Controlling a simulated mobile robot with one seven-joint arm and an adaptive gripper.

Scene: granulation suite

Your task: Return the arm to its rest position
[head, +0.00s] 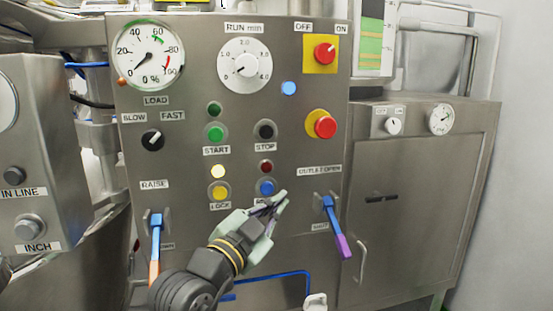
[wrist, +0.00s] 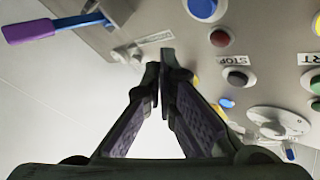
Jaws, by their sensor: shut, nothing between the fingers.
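My gripper (head: 278,200) is in front of the lower middle of the steel control panel (head: 190,100), with my arm reaching up from the bottom of the head view. Its fingers are closed together and hold nothing; the wrist view also shows the tips of my gripper (wrist: 163,62) meeting. In the head view the fingertips overlap the area just right of the blue button (head: 266,187), partly covering the label below it. I cannot tell whether they touch the panel. In the wrist view the blue button (wrist: 202,8) is apart from the tips, at the top.
A blue lever with a purple grip (head: 338,232) sticks out just right of my gripper. Another blue lever with an orange end (head: 155,240) is at the left. A red stop knob (head: 321,124) is above. A steel cabinet (head: 415,200) stands right; a grey box (head: 40,150) stands left.

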